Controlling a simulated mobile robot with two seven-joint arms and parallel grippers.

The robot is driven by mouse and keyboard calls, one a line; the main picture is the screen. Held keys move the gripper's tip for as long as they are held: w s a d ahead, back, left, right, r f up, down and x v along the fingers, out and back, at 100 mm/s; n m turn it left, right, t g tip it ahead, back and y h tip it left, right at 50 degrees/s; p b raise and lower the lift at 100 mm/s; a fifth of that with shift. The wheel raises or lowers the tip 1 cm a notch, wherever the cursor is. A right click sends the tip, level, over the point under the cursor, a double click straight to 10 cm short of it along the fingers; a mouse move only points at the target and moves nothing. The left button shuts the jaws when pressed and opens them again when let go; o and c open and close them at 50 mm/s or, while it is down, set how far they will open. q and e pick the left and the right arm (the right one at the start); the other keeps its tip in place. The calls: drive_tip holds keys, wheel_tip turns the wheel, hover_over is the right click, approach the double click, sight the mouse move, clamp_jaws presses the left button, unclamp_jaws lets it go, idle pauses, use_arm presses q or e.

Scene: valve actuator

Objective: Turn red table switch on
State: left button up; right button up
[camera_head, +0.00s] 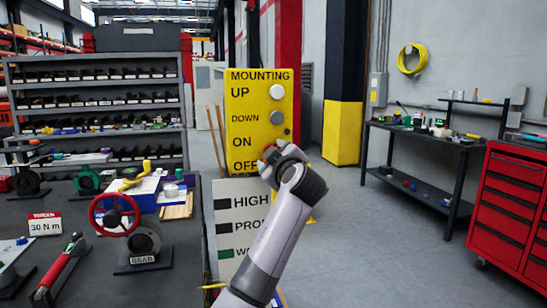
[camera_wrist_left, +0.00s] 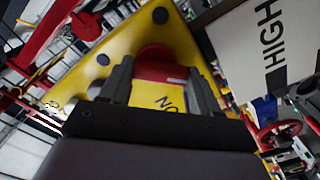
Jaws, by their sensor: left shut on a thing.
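A yellow control panel (camera_head: 241,125) stands upright beyond the workbench, lettered MOUNTING, UP, DOWN, ON and OFF. It also fills much of the left wrist view (camera_wrist_left: 185,45). The red switch (camera_wrist_left: 153,66) shows there on the panel, between the two fingers of my left gripper (camera_wrist_left: 160,82). The fingers are shut on the switch. In the head view my left gripper (camera_head: 270,155) is at the panel's lower right beside ON and OFF, and my wrist mostly hides the switch. My right gripper is in neither view.
A white board (camera_head: 224,190) with HIGH lettering stands below the panel. The dark workbench (camera_head: 90,270) at the left carries a red handwheel (camera_head: 115,215) and other parts. A red tool cabinet (camera_head: 508,205) stands at the right. The floor between is clear.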

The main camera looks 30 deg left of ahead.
use_arm(q)
drive_tip(key=shift+m, duration=0.3)
drive_tip(key=shift+w+d+r+m+p, duration=0.15)
drive_tip(key=shift+m+p, duration=0.8)
drive_tip(key=shift+m, duration=1.7)
drive_tip(key=shift+s+a+r+m+p, duration=0.15)
drive_tip(key=shift+m+p, duration=0.85)
drive_tip(key=shift+m, duration=1.7)
drive_tip(key=shift+w+d+r+m+p, duration=0.15)
drive_tip(key=shift+m+p, duration=0.8)
drive_tip(key=shift+m, duration=2)
drive_tip(key=o, duration=1.1)
drive_tip(key=shift+c, duration=0.2)
drive_tip(key=shift+f, duration=0.1)
